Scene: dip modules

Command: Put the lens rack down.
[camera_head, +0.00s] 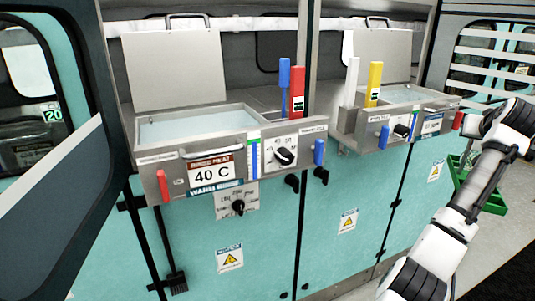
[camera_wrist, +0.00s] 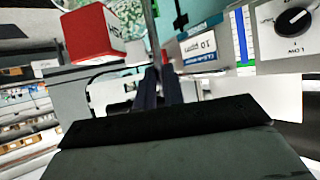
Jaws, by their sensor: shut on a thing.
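In the wrist view, my gripper (camera_wrist: 160,88) has its two dark fingers close together. They are shut on a thin grey upright part (camera_wrist: 152,35), which runs up out of the picture; I take it for part of the lens rack. The rest of the rack cannot be made out. In the head view my arm reaches up the right side, and the gripper's fingers cannot be made out there. The wrist view shows a red block (camera_wrist: 93,32) to the left of the fingers and a machine label (camera_wrist: 200,46) to the right, beyond them.
The left bath (camera_head: 190,127) and right bath (camera_head: 400,94) stand open with raised lids. Coloured handles, including a red one (camera_head: 297,92) and a yellow one (camera_head: 374,84), stand up around them. A green tray-like thing (camera_head: 494,202) shows partly behind my arm, above the floor.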

